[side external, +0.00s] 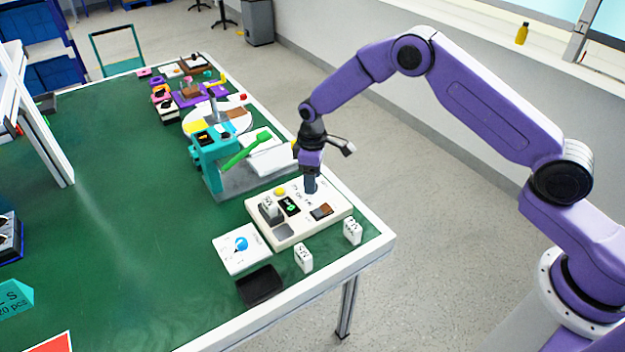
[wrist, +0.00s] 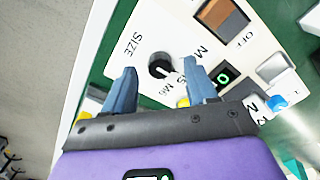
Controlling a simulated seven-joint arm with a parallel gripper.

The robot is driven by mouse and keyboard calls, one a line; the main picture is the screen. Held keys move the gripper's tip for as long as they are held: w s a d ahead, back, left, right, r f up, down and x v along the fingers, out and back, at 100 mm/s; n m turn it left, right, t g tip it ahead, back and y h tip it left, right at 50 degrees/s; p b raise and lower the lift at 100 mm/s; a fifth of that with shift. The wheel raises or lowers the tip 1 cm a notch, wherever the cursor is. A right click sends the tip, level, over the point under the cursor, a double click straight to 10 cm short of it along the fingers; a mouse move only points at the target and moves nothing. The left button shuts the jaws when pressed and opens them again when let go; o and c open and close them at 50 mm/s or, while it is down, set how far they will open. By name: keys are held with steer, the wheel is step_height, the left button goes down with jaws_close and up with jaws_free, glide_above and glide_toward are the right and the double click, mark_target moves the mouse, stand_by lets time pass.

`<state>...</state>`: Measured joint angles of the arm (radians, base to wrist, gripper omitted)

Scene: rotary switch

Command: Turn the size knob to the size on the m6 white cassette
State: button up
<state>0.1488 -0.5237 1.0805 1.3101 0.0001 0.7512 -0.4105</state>
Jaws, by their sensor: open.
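The size knob (wrist: 160,66) is round and black with a pale mark, on a white panel beside printed "SIZE" and M-size labels. The mark's exact setting is hard to read. My gripper (wrist: 164,76) is open, with its two blue-grey fingers either side of the knob in the wrist view; contact cannot be told. In the side view my gripper (side external: 310,188) points down at the far part of the white control box (side external: 290,236) and hides the knob. White cassettes stand in the box (side external: 268,207) and on the table in front (side external: 303,258) and at right (side external: 352,230); their labels are too small to read.
The box has a small display (wrist: 225,75) with a green digit, a brown rocker switch (wrist: 224,18) and a yellow button (side external: 280,191). A white plate with a blue knob (side external: 241,246) and a black tray (side external: 261,285) lie nearby. A teal fixture (side external: 212,152) stands behind.

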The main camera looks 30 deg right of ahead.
steer(key=shift+f, duration=0.65)
steer(key=c, duration=1.1)
steer(key=shift+o, duration=0.2)
steer(key=shift+m, duration=0.3)
steer(key=m, duration=0.4)
steer(key=shift+m, duration=2.2)
